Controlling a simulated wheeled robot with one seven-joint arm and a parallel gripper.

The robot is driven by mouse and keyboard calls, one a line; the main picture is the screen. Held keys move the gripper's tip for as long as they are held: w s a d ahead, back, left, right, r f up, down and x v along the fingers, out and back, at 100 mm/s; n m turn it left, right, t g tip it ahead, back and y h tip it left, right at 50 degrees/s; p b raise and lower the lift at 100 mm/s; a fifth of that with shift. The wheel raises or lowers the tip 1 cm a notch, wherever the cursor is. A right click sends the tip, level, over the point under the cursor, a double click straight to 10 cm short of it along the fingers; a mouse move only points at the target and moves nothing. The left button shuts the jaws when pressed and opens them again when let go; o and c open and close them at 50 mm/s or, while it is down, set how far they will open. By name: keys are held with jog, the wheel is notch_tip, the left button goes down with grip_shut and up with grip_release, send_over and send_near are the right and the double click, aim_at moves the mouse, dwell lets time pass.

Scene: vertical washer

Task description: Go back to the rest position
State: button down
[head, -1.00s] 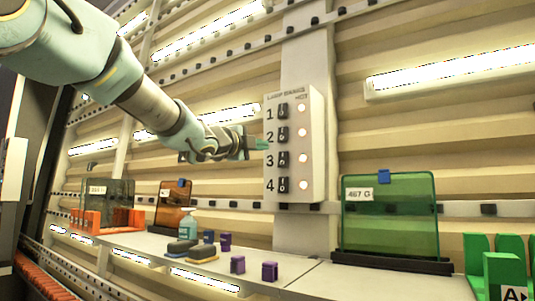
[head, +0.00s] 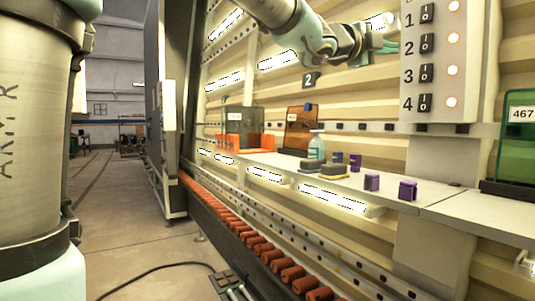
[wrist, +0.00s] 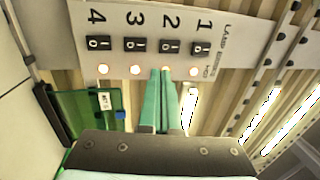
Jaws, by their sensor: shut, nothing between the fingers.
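My gripper (head: 388,47) is at the top of the head view, on my extended arm, left of the white switch panel (head: 438,112). Its green fingers (wrist: 157,100) are shut together with nothing between them. In the wrist view the fingertips lie over the panel's lower edge, near the lamp for switch 2. The panel (wrist: 150,20) carries switches numbered 1 to 4, each with a lit lamp beside it. Whether the fingertips touch the panel cannot be told.
Orange rollers (head: 272,256) run along below. Open floor (head: 140,215) lies to the left.

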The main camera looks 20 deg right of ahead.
jog(key=w+a+f+n+t+y, duration=0.5)
jog(key=w+a+f+n, duration=0.35)
jog(key=w+f, duration=0.35)
jog(key=w+a+f+n+y, duration=0.3)
jog(key=a+f+n+y, duration=0.15)
jog(key=a+f, duration=0.45)
jog(key=w+a+f+n+y, duration=0.3)
jog(key=a+f+n, duration=0.2)
jog(key=a+f, duration=0.3)
jog(key=s+a+f+n+g+y, duration=0.35)
jog(key=a+f+n, duration=0.25)
jog(key=a+f, duration=0.65)
jog(key=s+a+f+n+g+y, duration=0.2)
jog(key=s+a+f+n+g, duration=0.3)
jog(key=s+a+f, duration=0.5)
jog(key=s+a+n, duration=0.1)
jog(key=s+n, duration=0.1)
jog(key=s, duration=0.2)
jog(key=shift+a+n+y, duration=0.3)
jog(key=shift+a+n, duration=0.1)
jog(key=shift+r, duration=0.1)
